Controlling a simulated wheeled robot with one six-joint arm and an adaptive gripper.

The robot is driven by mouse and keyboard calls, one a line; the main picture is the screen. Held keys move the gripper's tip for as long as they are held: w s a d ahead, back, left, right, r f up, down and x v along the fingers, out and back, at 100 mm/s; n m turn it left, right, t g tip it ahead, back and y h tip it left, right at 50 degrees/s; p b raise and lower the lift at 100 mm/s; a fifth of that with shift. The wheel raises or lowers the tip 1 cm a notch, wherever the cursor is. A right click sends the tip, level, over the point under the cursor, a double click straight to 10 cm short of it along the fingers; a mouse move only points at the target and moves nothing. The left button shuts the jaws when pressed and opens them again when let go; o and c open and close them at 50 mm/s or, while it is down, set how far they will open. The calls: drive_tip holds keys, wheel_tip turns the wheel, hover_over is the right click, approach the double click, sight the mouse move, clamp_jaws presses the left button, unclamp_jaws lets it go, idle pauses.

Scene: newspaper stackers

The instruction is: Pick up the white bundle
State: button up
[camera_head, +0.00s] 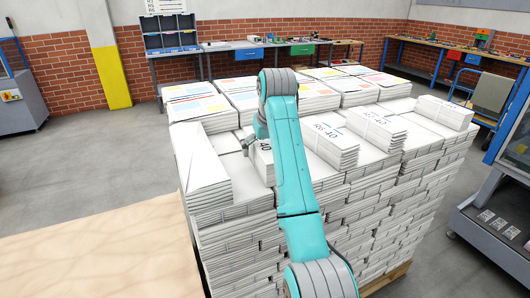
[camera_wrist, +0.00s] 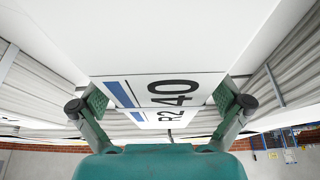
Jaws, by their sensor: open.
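A white bundle (camera_head: 262,165) marked "40" lies on top of the pallet stack, partly hidden behind my arm in the head view. In the wrist view the white bundle (camera_wrist: 150,93) shows a blue stripe and "R2 40" lettering between my fingers. My gripper (camera_wrist: 160,102) is open, with one green-padded finger at each side of this printed face. I cannot tell whether the pads touch it. In the head view my gripper (camera_head: 249,143) shows only in part, beside the bundle. Other white bundles (camera_head: 331,140) with similar print lie to the right.
The tall pallet stack (camera_head: 330,225) holds many white bundles, with colour-printed ones (camera_head: 198,103) at the back. A loose-looking white pile (camera_head: 203,170) rises at the front left. A bare pale surface (camera_head: 100,250) lies left of the stack. Workbenches (camera_head: 225,45) stand along the brick wall.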

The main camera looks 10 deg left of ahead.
drive_tip(key=c, duration=1.9)
drive_tip(key=shift+r, duration=0.1)
wheel_tip(320, 180, up, 10)
